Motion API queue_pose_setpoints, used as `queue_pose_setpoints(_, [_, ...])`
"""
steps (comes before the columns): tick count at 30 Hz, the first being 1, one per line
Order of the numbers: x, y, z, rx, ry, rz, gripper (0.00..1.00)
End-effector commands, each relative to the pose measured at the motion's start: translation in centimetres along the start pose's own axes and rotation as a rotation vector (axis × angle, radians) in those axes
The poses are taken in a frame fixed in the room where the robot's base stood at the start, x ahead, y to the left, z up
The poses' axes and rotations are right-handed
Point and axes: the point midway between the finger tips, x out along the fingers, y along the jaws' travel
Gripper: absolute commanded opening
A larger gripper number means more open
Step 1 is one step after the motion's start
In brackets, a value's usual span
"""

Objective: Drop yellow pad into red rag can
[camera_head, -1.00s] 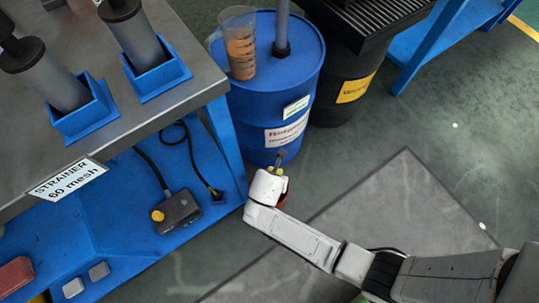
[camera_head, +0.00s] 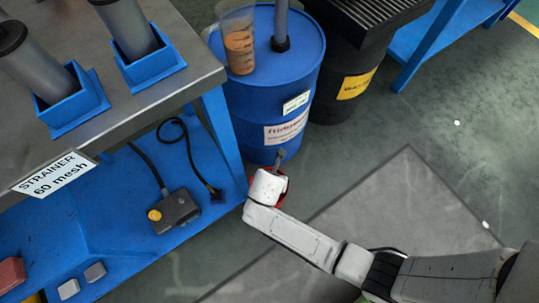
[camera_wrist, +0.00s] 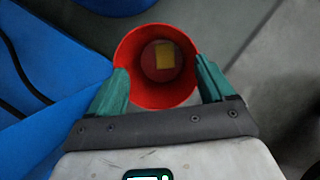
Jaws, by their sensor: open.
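The red rag can (camera_wrist: 126,57) is seen from above in the wrist view, with its round mouth open between my fingers. The yellow pad (camera_wrist: 165,55) lies inside it, toward the far side of the bottom. My gripper (camera_wrist: 163,80) is open over the near part of the can, with a green finger at each side of the rim. In the head view only slivers of the red can (camera_head: 282,197) show around my white wrist, and my fingers are hidden.
A blue drum (camera_head: 245,130) with a clear cup (camera_head: 239,42) on top stands just behind the can. A blue bench (camera_head: 215,125) is at the left, with a pedal box (camera_head: 177,211) on its lower shelf. Open floor (camera_head: 440,150) lies to the right.

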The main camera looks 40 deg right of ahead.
Motion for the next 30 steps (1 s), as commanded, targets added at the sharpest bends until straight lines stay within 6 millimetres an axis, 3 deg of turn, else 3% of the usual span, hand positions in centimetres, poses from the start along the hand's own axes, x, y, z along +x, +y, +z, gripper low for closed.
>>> queue_pose_setpoints(5, [-0.8, 0.0, 0.1, 0.0, 0.0, 0.001, 0.82])
queue_pose_setpoints(15, [-7.1, 0.0, 0.2, -0.002, 0.0, 0.002, 0.82])
queue_pose_setpoints(21, [-9.8, 0.0, 0.1, 0.0, 0.0, 0.001, 0.82])
queue_pose_setpoints(30, [-10.8, 0.0, 0.0, 0.0, 0.0, -0.001, 0.82])
